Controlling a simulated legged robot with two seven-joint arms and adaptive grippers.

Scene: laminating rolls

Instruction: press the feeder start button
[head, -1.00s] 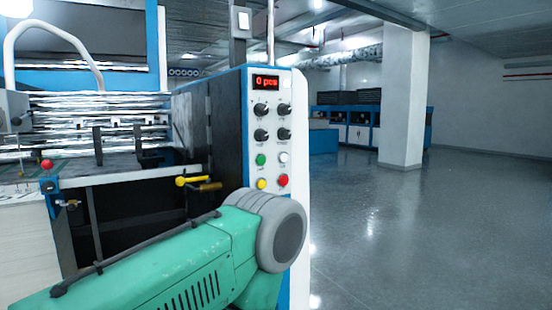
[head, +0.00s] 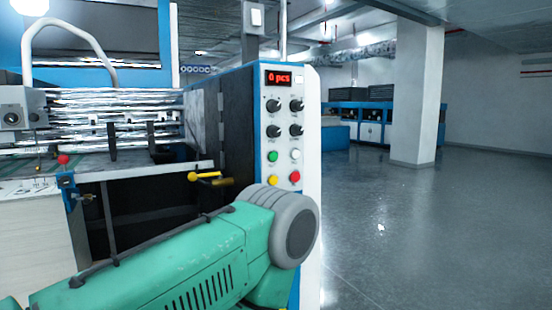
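The control panel (head: 285,120) stands upright on the end of the machine. It has a red display (head: 278,78) reading "0 pcs" and black knobs below it. Under the knobs are a green button (head: 272,156), a white button (head: 296,155), a yellow button (head: 273,182) and a red button (head: 295,177). I cannot read which one is the feeder start. A green arm of mine with a grey joint comes in from the lower left. Its joint is just below the panel's buttons in the picture. Neither gripper is in view.
The machine's metal rollers (head: 100,115) and feed table are at the left. A yellow handle (head: 205,177) and a red knob (head: 63,160) stick out there. A white pillar (head: 415,95) stands at the back right. The floor (head: 430,240) at the right is clear.

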